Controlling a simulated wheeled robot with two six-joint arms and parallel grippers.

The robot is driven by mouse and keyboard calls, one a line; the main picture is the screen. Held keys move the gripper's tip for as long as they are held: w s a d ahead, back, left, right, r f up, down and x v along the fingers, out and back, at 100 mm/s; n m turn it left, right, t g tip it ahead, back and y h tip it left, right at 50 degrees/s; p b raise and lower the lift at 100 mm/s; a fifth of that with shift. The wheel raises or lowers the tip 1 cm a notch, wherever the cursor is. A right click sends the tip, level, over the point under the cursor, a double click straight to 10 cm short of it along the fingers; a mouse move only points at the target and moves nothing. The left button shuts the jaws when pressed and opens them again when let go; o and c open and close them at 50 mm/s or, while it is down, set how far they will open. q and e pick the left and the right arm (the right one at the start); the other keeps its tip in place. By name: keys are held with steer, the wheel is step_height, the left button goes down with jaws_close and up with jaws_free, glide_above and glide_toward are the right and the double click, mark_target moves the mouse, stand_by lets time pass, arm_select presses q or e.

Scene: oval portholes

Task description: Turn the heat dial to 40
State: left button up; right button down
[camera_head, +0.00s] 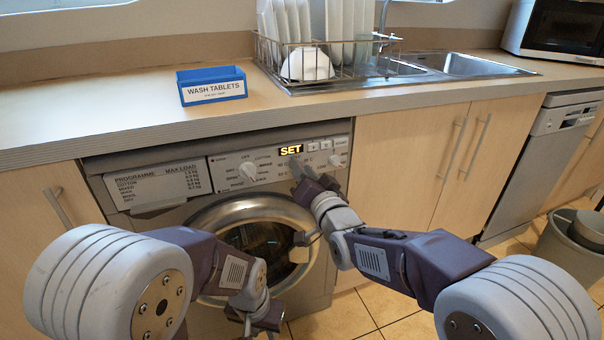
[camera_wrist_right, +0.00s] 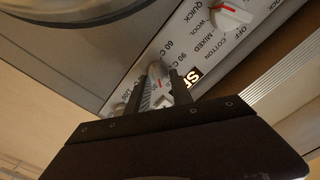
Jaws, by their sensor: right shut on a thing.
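The washing machine's control panel (camera_head: 226,167) carries several white dials and a lit display reading SET (camera_head: 291,150). My right gripper (camera_head: 297,168) is at the panel just below the display and hides most of the heat dial there. In the right wrist view the heat dial (camera_wrist_right: 157,88) sits between the two fingers of my right gripper (camera_wrist_right: 160,88), which are shut on it.
The programme dial (camera_head: 248,171) is left of the heat dial and another dial (camera_head: 335,161) is to its right. The round door (camera_head: 222,213) is below. A blue wash tablets box (camera_head: 211,76) and a dish rack (camera_head: 262,50) stand on the counter above.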

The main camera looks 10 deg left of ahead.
steer(key=shift+d+f+m+b, duration=0.2)
steer(key=shift+m+b, duration=0.45)
steer(key=shift+m, duration=2.05)
steer(key=shift+a+f+m+b, duration=0.25)
steer(key=shift+m+b, duration=0.35)
steer(key=shift+m, duration=2.1)
steer(key=shift+d+f+m+b, duration=0.25)
steer(key=shift+m+b, duration=0.4)
steer(key=shift+m, duration=2.05)
steer(key=shift+a, duration=0.1)
steer(key=c, duration=1.1)
jaws_free()
